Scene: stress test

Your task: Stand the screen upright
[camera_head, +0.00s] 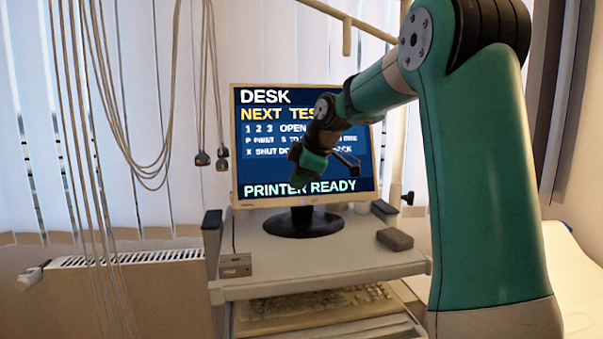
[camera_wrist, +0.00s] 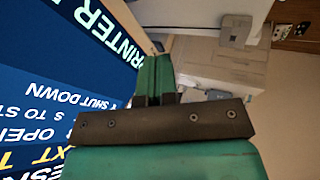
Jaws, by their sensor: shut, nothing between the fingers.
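The screen (camera_head: 262,175) is a beige-framed monitor with a lit blue display of white and yellow text. In the head view it stands upright on a round black foot (camera_head: 303,223) on top of a cart (camera_head: 330,262). My gripper (camera_head: 302,176) is shut and empty, pointing down in front of the display, and hides part of the text. In the wrist view, the closed green fingers (camera_wrist: 158,62) are beside the lit display (camera_wrist: 50,85), which fills the left side at a slant. I cannot tell whether they touch it.
A small grey box (camera_head: 236,265) and a dark grey block (camera_head: 395,239) lie on the cart top. A keyboard (camera_head: 315,303) is on the shelf below. Cables (camera_head: 160,90) hang at the left, before the blinds. A radiator (camera_head: 130,258) is behind, at left.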

